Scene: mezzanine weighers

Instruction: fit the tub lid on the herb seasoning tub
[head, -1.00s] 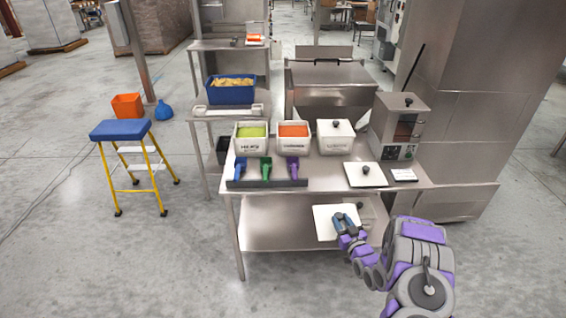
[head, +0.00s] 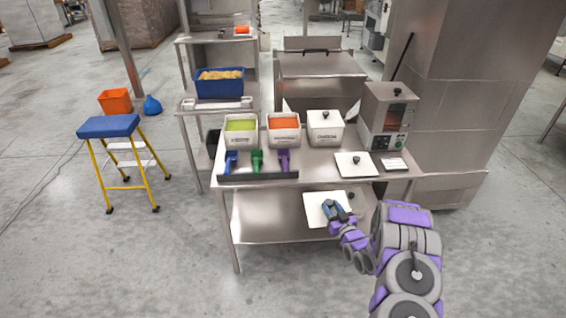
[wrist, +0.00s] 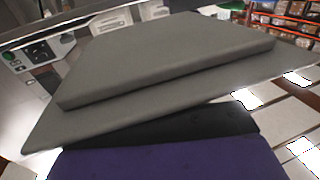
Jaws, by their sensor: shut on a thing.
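My gripper (head: 337,210) is shut on a white square tub lid (head: 318,206), held in front of the steel table, below its top. The lid's grey flat faces fill much of the wrist view (wrist: 165,60). An open white tub with green contents (head: 240,137) stands at the left of the tub row; its label is too small to read surely, but green contents fit herb seasoning. My gripper and the lid are well to the right of and below this tub, apart from it.
On the steel table (head: 310,168) stand an open tub with orange contents (head: 284,138), a lidded tub (head: 325,136), another white lid (head: 345,172) and a steel machine (head: 376,112). A dark rack (head: 258,178) with blue, green and purple scoops lies before the tubs.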

